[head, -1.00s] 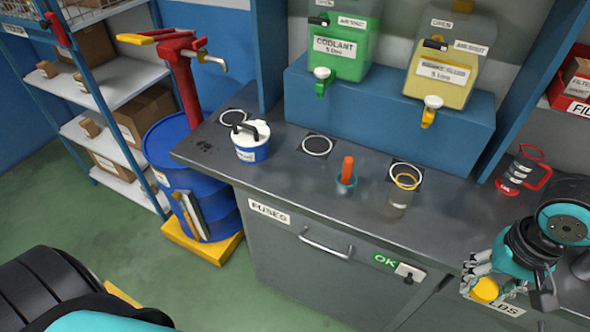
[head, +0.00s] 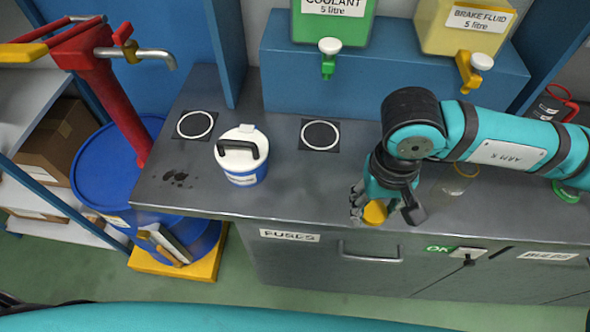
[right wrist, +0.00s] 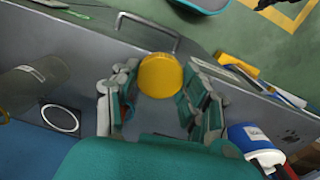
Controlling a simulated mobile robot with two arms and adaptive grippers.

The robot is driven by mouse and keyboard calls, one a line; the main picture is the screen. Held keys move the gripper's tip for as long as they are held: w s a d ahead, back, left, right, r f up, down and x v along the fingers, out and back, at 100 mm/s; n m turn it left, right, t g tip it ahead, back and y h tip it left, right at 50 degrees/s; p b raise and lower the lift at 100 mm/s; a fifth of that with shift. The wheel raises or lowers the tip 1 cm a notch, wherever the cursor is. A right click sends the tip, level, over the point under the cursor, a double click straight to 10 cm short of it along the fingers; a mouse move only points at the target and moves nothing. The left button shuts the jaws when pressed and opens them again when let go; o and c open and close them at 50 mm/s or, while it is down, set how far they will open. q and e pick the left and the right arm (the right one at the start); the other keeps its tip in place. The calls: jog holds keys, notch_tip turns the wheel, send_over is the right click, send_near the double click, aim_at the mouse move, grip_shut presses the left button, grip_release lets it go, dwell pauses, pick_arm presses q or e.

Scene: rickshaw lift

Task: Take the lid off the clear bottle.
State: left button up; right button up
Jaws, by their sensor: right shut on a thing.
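My right gripper (head: 380,210) is shut on a round yellow lid (head: 375,212), over the counter's front edge. The lid (right wrist: 160,74) also shows between the fingers of my right gripper (right wrist: 160,90) in the right wrist view. The clear bottle (head: 456,182) stands on the counter, right of the gripper and partly behind my right arm. It also shows at the left of the right wrist view (right wrist: 38,84). The lid is apart from the bottle. My left gripper is not in view.
A blue-and-white tub (head: 242,165) with a black handle stands left on the counter (head: 290,195). Empty ringed spots (head: 195,125) lie beside it. Coolant (head: 338,25) and brake fluid (head: 462,28) containers stand behind. A blue drum (head: 105,185) stands left.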

jog(key=w+a, duration=0.1)
jog(key=a, duration=0.1)
jog(key=w+a+f, duration=0.1)
jog(key=a, duration=0.2)
jog(key=w+a+f+p, duration=0.1)
jog(key=a, duration=0.1)
jog(key=shift+a+f, duration=0.1)
jog(key=shift+a, duration=0.3)
jog(key=p, duration=0.3)
send_over(308, 174)
jog(key=shift+f, duration=0.65)
notch_tip(308, 174, down, 3)
jog(key=shift+f+p, duration=0.15)
jog(key=shift+p, duration=0.8)
jog(key=shift+f, duration=0.2)
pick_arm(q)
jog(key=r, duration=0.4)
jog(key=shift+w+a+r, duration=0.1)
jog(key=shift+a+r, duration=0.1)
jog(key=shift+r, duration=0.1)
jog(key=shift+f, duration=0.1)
pick_arm(e)
jog(key=shift+f, duration=0.1)
